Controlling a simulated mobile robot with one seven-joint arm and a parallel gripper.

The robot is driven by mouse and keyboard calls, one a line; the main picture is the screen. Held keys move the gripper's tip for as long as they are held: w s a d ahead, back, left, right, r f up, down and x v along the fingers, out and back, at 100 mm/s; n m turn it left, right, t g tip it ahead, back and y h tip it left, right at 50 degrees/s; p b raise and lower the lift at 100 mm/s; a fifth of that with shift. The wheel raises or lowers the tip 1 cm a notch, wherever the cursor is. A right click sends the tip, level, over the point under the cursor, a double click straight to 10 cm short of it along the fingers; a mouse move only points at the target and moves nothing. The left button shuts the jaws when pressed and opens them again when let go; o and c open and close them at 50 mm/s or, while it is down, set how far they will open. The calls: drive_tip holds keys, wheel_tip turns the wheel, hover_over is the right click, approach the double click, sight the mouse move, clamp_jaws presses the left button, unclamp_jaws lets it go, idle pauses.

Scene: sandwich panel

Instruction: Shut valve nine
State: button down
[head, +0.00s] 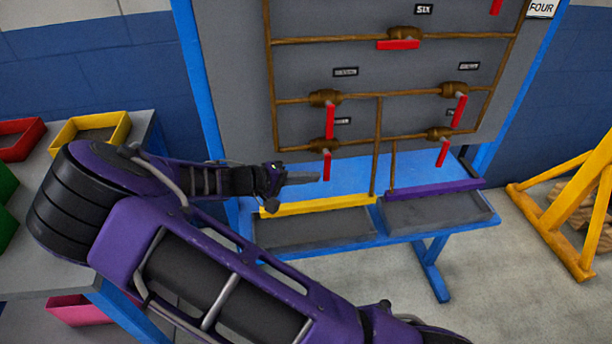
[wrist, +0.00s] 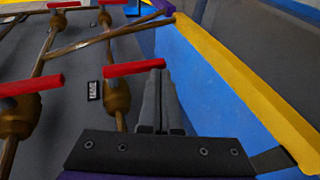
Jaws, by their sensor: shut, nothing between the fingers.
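The valve I take as nine is the lower left brown valve (head: 320,145) on the grey panel; its small label (head: 343,121) is too blurred to read surely. Its red handle (head: 327,166) hangs down, across the horizontal pipe. My gripper (head: 317,176) is shut and empty, its fingertips just left of the handle's lower end. In the wrist view the fingers (wrist: 156,78) reach up to the free end of the red handle (wrist: 130,69), with the valve body (wrist: 117,97) to the left. I cannot tell whether they touch.
Other valves with red handles sit close by, including one directly above (head: 330,122) and one at right (head: 443,152). Below the panel is a blue bench with a yellow-edged tray (head: 318,205) and a purple-edged tray (head: 435,189). A yellow frame (head: 560,215) stands at right.

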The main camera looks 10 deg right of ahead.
drive_tip(key=shift+d+f, duration=0.2)
drive_tip(key=shift+d, duration=0.05)
idle(0.5)
drive_tip(key=shift+r, duration=0.15)
drive_tip(key=shift+r+p, duration=0.5)
drive_tip(key=shift+r, duration=0.2)
